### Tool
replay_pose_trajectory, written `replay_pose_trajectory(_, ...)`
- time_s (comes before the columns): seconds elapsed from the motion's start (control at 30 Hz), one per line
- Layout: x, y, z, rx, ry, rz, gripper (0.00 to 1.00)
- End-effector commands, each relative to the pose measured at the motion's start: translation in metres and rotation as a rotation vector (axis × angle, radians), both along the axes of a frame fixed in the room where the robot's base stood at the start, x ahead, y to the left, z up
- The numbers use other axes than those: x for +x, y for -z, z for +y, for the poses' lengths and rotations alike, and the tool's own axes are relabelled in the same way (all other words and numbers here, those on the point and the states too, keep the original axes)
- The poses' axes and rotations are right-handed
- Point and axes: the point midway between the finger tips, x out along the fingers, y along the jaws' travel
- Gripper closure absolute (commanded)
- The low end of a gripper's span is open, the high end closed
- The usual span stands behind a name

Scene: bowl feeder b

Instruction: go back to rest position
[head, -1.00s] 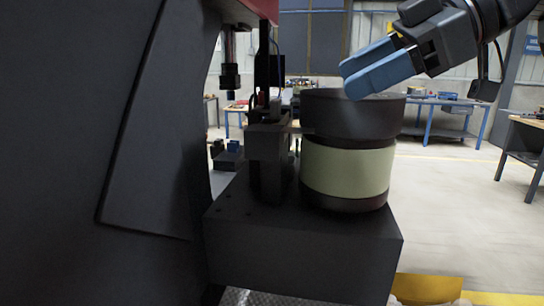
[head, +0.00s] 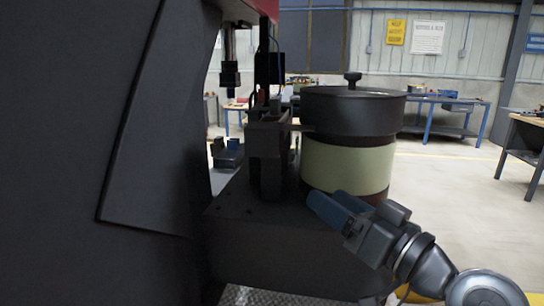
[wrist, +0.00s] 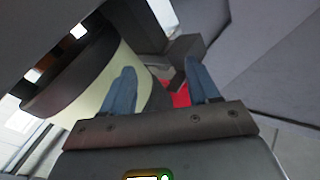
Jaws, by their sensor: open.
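My gripper (head: 326,207) is in front of the lower part of the bowl feeder (head: 345,165), near the front of the dark block under it. Its blue fingers also show in the wrist view (wrist: 162,88), spread apart with nothing between them. The feeder has a dark bowl on top and a pale green band around its body. In the wrist view the feeder's pale band (wrist: 102,82) is at the left, close to the left finger.
A large dark machine panel (head: 90,150) fills the left side. The dark block (head: 285,250) carries the feeder and a small dark post. Workbenches (head: 440,105) stand far back. The floor at the right (head: 450,200) is open.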

Motion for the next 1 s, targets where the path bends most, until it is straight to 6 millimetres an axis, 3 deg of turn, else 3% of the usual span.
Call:
replay_pose_trajectory(0.03,-0.009,0.019,-0.001,0.027,0.037,0.029,0.40)
replay_pose_trajectory(0.27,-0.054,0.089,-0.017,0.094,0.231,0.130,0.40)
replay_pose_trajectory(0.5,-0.124,0.153,-0.037,0.085,0.414,0.222,0.40)
replay_pose_trajectory(0.8,-0.232,0.203,-0.067,-0.037,0.588,0.298,0.40)
replay_pose_trajectory(1.0,-0.307,0.212,-0.088,-0.170,0.650,0.315,0.40)
